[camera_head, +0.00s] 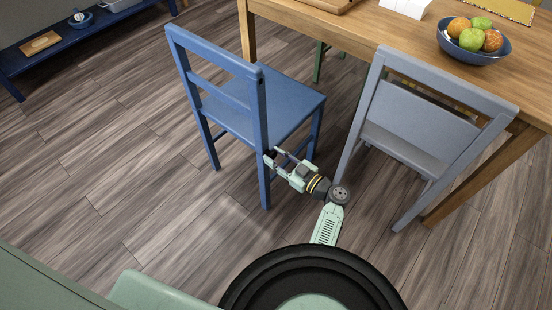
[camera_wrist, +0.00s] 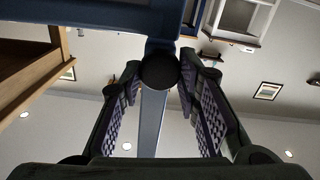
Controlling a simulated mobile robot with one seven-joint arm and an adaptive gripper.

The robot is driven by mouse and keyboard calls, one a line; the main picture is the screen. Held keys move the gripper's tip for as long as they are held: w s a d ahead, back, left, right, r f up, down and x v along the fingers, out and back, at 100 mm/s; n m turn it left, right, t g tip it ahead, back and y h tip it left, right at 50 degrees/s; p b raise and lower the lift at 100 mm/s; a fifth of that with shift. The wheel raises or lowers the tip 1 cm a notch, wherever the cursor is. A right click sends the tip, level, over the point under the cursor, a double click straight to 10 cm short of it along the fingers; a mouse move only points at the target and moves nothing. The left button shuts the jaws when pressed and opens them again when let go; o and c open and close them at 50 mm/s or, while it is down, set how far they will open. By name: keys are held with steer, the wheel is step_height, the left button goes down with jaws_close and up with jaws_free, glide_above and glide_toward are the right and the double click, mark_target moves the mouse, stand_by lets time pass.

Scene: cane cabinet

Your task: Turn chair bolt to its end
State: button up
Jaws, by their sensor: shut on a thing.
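The blue chair (camera_head: 280,105) stands upright beside the wooden table, its back toward me. Its blue frame also fills the top of the wrist view (camera_wrist: 100,14), and a blue post runs down the middle. My gripper (camera_head: 274,160) reaches from the right to the side of the chair's near right leg, below seat height. In the wrist view, a dark round bolt head (camera_wrist: 160,70) sits on the chair frame between the tips of my gripper (camera_wrist: 160,80), which is shut on it. The bolt is hidden in the head view, and how far it is turned cannot be told.
A grey chair (camera_head: 415,125) stands close to the right of my arm. The wooden table (camera_head: 370,30) lies behind, with a fruit bowl (camera_head: 475,47) on it. A low blue shelf (camera_head: 65,40) is at the far left. The floor at left is clear.

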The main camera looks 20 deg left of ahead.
steer(key=m+b, duration=0.2)
steer(key=m, duration=0.2)
steer(key=shift+f, duration=0.15)
steer(key=m, duration=0.5)
steer(key=shift+w+m+b, duration=0.1)
steer(key=shift+m+b, duration=0.2)
steer(key=shift+b, duration=0.1)
steer(key=m+p, duration=0.1)
steer(key=m, duration=0.4)
steer(key=shift+m, duration=0.3)
steer(key=shift+w+m+p, duration=0.1)
steer(key=shift+m+p, duration=0.8)
steer(key=shift+m, duration=1.6)
steer(key=o, duration=1.2)
steer(key=shift+d, duration=0.2)
